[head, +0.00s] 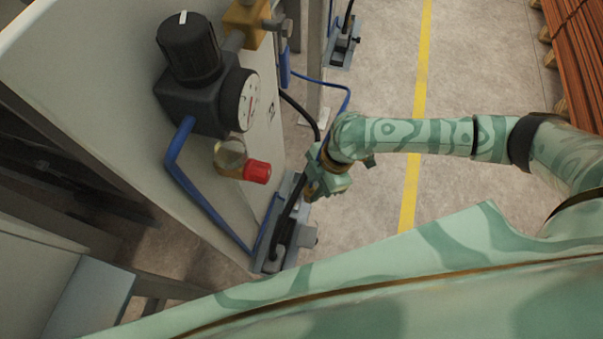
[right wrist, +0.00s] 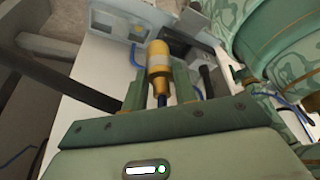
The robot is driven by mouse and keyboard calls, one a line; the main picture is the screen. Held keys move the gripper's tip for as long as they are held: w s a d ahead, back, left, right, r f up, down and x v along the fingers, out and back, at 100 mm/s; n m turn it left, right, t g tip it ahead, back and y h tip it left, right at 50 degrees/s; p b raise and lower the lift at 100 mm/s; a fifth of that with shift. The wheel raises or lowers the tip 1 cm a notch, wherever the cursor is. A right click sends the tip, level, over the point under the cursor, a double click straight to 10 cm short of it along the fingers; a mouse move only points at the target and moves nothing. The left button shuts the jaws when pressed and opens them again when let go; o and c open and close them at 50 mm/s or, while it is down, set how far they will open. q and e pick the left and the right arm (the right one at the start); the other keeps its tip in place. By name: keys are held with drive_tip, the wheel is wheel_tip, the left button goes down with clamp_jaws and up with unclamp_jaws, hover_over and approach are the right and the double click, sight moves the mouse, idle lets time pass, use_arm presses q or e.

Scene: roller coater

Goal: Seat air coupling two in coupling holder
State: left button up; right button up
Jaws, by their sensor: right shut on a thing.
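The air coupling (right wrist: 158,62) is a yellow-brass cylinder in the right wrist view, with a blue stem or hose below it. My right gripper (right wrist: 160,92) is shut on it, one finger on each side. In the head view my right gripper (head: 318,184) hangs right of the white panel, just above a grey floor bracket; the coupling is hard to make out there. A pale grey slotted fixture (right wrist: 120,22) lies beyond the coupling, apart from it in the picture. I cannot tell whether it is the coupling holder. My left gripper is not in view.
A white panel (head: 95,75) carries a black regulator (head: 190,50), a gauge (head: 242,98) and a red-ended fitting (head: 257,171). Blue and black hoses run near my right gripper. The grey floor bracket (head: 270,262) stands below.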

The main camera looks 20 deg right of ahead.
drive_tip(key=w+f+b, duration=0.2)
drive_tip(key=w+f, duration=0.1)
drive_tip(key=w+f+b, duration=0.3)
drive_tip(key=f, duration=0.1)
drive_tip(key=w+f+b, duration=0.3)
drive_tip(key=f, duration=0.1)
drive_tip(key=shift+w+d+f, duration=0.25)
drive_tip(key=shift+w, duration=0.1)
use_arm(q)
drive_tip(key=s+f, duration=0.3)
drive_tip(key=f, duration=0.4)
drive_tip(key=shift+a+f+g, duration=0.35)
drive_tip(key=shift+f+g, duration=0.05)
use_arm(e)
drive_tip(key=shift+r, duration=0.15)
drive_tip(key=o, duration=1)
drive_tip(key=shift+f, duration=0.2)
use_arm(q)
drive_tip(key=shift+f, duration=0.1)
use_arm(e)
drive_tip(key=shift+o, duration=0.2)
